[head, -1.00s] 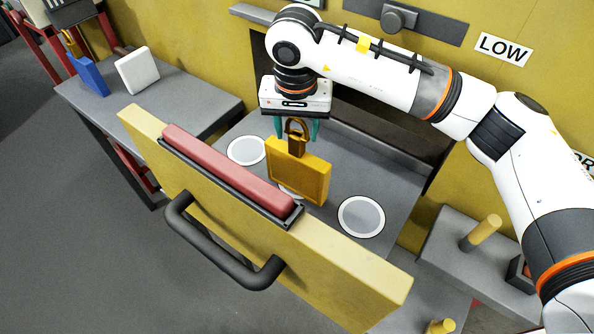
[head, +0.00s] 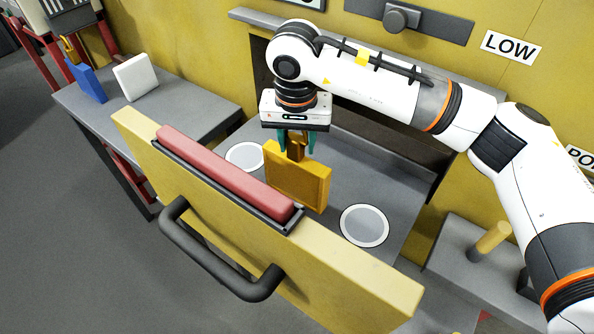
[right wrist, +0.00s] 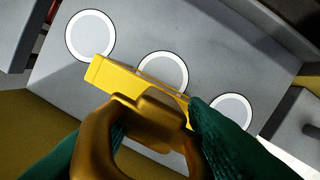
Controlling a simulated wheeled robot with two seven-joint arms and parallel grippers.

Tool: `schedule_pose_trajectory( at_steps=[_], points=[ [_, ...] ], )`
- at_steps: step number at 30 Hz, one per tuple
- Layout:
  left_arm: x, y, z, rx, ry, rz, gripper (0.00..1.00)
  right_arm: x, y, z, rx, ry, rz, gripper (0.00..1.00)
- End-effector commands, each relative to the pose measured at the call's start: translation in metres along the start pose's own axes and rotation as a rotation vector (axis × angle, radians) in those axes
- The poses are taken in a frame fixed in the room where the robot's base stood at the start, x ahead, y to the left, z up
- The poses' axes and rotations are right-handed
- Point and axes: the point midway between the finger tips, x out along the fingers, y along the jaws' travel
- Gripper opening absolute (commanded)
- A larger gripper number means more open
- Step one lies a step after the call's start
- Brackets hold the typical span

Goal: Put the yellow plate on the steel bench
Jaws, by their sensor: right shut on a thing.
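The yellow plate (head: 298,180) is an upright square slab with a brown loop handle (head: 296,148) on top. It appears to stand at the middle ringed spot of the grey oven shelf (head: 335,160). My right gripper (head: 295,146) points down from above, its green fingers shut on the handle. The right wrist view shows the handle (right wrist: 125,135) between the fingers, with the plate (right wrist: 135,82) partly covering the middle ring. The steel bench, seemingly the grey table at the left (head: 195,118), carries other plates. My left gripper is not in view.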

Motion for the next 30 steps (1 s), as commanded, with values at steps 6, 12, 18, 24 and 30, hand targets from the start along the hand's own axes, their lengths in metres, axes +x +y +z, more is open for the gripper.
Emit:
schedule_pose_trajectory(
  at_steps=[6,12,18,24,30],
  points=[
    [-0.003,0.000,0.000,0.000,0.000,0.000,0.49,-0.009,0.000,0.002,0.001,-0.003,0.001,0.08],
    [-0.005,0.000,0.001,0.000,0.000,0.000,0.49,-0.017,0.000,0.002,0.000,-0.003,0.001,0.08],
    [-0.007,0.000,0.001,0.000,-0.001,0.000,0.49,-0.025,0.000,0.003,0.000,-0.002,0.001,0.08],
    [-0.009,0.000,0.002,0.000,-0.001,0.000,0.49,-0.032,0.000,0.004,0.001,-0.003,0.002,0.08],
    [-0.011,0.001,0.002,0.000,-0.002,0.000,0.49,-0.039,0.000,0.005,0.000,-0.002,0.002,0.08]
  ],
)
